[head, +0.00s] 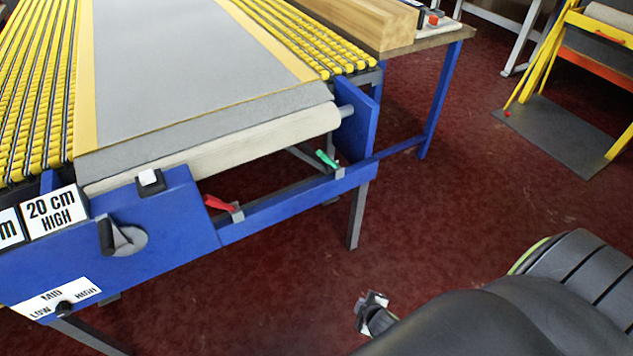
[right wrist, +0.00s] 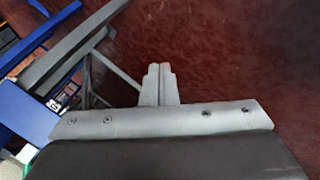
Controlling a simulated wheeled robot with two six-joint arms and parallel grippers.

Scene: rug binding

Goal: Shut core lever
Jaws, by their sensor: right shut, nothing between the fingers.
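A blue frame (head: 345,188) carries a cream roller or core (head: 225,150) at the end of the machine's bed. A red lever (head: 220,204) sits on the lower rail, tilted up to the left from a grey bracket. A green lever (head: 327,159) sits further along the same rail, also tilted up to the left. I cannot tell by name which one is the core lever. My right gripper (head: 372,308) is over the red floor, right of and apart from both levers. In the right wrist view its fingers (right wrist: 158,82) are together and empty. My left gripper is not in view.
A blue panel with a black crank (head: 107,237) and a low-mid-high knob (head: 64,308) is at the left. Yellow rollers flank the grey rug (head: 185,60). The floor around my right gripper is clear.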

